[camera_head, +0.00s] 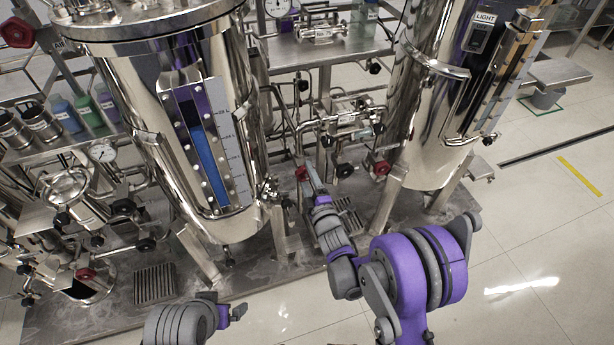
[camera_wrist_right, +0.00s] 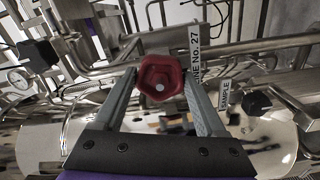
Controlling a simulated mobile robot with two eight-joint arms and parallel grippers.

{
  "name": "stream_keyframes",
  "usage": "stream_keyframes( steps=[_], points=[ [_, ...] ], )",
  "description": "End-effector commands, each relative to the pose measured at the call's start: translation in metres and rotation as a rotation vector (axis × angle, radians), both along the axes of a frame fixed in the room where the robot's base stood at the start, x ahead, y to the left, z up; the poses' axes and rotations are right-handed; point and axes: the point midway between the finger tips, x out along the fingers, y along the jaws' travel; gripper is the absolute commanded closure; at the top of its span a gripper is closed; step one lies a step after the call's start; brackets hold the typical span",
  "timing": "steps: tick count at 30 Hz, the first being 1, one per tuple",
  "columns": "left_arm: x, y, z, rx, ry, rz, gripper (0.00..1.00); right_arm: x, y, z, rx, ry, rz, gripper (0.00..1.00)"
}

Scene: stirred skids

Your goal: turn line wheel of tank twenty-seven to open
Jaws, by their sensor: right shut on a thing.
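A red faceted wheel (camera_wrist_right: 161,75) sits between the two grey fingers of my right gripper (camera_wrist_right: 160,80) in the right wrist view. A label beside it ends in "NE No. 27" (camera_wrist_right: 195,50). In the head view my right gripper (camera_head: 310,180) reaches in between the two tanks and is shut on the red wheel (camera_head: 300,173), which is small and partly hidden there. My left gripper (camera_head: 238,312) is low in the head view, away from the piping, and its jaws are too unclear to judge.
Two shiny steel tanks stand at left (camera_head: 120,90) and right (camera_head: 415,120). Another red wheel (camera_head: 382,168) is to the right of the gripper. A black knob labelled "SAMPLE" (camera_wrist_right: 256,102) is close to the right finger. Pipes crowd this area; open floor (camera_head: 530,250) lies at right.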

Motion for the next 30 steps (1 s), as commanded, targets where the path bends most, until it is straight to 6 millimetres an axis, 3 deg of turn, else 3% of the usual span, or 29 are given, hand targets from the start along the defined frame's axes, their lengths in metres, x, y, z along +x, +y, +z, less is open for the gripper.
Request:
stream_keyframes(
  steps=[20,21,24,30],
  points=[
    [-0.0002,0.0,0.0015,0.0,0.0,0.0,0.0,-0.0003,-0.0005,-0.0007,-0.056,-0.017,-0.001,0.82],
    [-0.0002,0.0,0.0015,0.0,-0.001,0.0,0.0,-0.0003,-0.0005,-0.0007,-0.056,-0.017,-0.001,0.19],
    [-0.0002,0.0,0.0016,0.0,-0.001,0.0,0.0,-0.0003,-0.0005,-0.0006,-0.055,-0.016,-0.001,0.02],
    [-0.0002,0.0,0.0016,0.0,0.0,0.0,0.0,-0.0001,-0.0003,-0.0003,-0.054,-0.017,-0.001,0.0]
  ],
)
